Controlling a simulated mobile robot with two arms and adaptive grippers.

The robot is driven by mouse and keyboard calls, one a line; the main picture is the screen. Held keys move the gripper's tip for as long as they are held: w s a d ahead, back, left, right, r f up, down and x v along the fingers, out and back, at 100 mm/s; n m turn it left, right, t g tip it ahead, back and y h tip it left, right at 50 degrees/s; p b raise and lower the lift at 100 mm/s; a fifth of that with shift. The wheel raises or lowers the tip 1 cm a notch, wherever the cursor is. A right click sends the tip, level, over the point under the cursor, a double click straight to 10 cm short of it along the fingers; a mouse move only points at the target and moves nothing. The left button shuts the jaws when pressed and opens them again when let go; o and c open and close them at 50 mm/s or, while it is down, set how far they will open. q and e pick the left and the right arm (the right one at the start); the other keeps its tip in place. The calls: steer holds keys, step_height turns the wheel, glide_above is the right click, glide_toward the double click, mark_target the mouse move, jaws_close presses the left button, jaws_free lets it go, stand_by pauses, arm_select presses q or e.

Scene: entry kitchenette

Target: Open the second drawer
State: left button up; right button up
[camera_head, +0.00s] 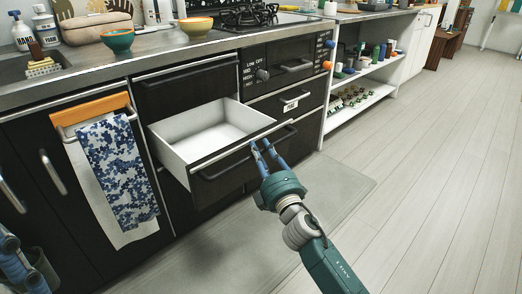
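The second drawer (184,172), below a closed top drawer (188,84), is pulled well out. It has a dark front, a light top edge and a white, empty inside. Its bar handle (222,169) runs along the front. My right gripper (260,145) reaches in from the lower right, with its two blue fingers at the right part of that handle. The fingers show a small gap, but whether they clasp the bar is unclear. Blue parts of my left gripper (12,258) show at the lower left edge, cut off by the frame.
A towel (120,170) hangs from an orange-topped rack left of the drawer. Bowls (196,28) and a gas hob (248,14) are on the counter (160,53). An oven (285,62) and open shelves (355,98) stand to the right. The floor (440,150) at right is clear.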

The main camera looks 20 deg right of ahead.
steer(key=shift+o, duration=1)
steer(key=s+f, duration=0.2)
steer(key=s, duration=0.9)
steer(key=shift+s+a, duration=0.35)
steer(key=shift+s, duration=0.05)
steer(key=shift+f, duration=0.1)
